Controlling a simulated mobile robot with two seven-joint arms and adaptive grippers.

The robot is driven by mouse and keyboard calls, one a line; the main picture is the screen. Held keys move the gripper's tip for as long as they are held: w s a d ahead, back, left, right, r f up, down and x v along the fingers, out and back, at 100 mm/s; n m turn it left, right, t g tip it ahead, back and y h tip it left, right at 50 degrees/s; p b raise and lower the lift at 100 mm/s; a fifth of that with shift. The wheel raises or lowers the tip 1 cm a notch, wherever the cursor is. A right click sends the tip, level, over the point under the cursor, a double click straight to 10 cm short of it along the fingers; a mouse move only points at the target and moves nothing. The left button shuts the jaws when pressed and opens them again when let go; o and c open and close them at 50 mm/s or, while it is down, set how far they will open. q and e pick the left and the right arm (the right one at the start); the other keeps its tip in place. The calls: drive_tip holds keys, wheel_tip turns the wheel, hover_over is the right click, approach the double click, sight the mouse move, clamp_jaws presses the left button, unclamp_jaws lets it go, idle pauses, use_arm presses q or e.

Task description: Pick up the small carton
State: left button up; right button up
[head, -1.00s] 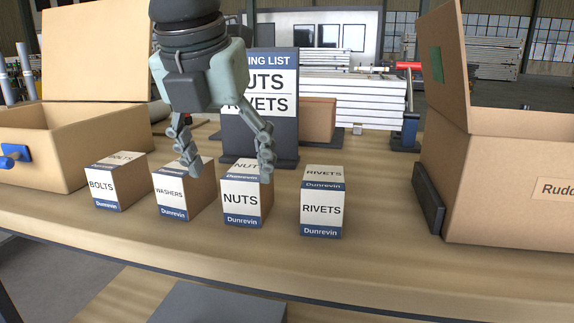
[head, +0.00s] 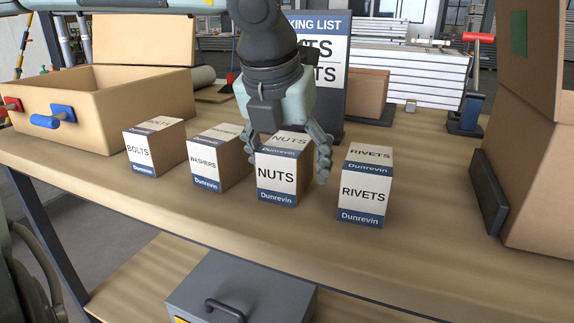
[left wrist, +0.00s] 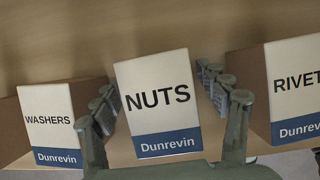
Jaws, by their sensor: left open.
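Four small white-and-blue labelled cartons stand in a row on the bench: BOLTS (head: 155,148), WASHERS (head: 220,160), NUTS (head: 277,178) and RIVETS (head: 365,190). My left gripper (head: 288,163) points down over the NUTS carton, open, a finger on each side of it. In the left wrist view the NUTS carton (left wrist: 160,98) sits between the open fingers, with WASHERS (left wrist: 52,120) to the left and RIVETS (left wrist: 295,88) to the right. Contact with the carton cannot be told. My right gripper is not in view.
A dark sign (head: 325,75) listing names, partly hidden by my arm, stands behind the row. An open box with a blue handle (head: 90,105) is at the left, a tall open carton (head: 540,150) at the right. Bare bench lies in front of the row.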

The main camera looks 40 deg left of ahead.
use_arm(q)
drive_tip(key=c, duration=1.5)
drive_tip(key=shift+r, duration=0.1)
drive_tip(key=shift+c, duration=0.2)
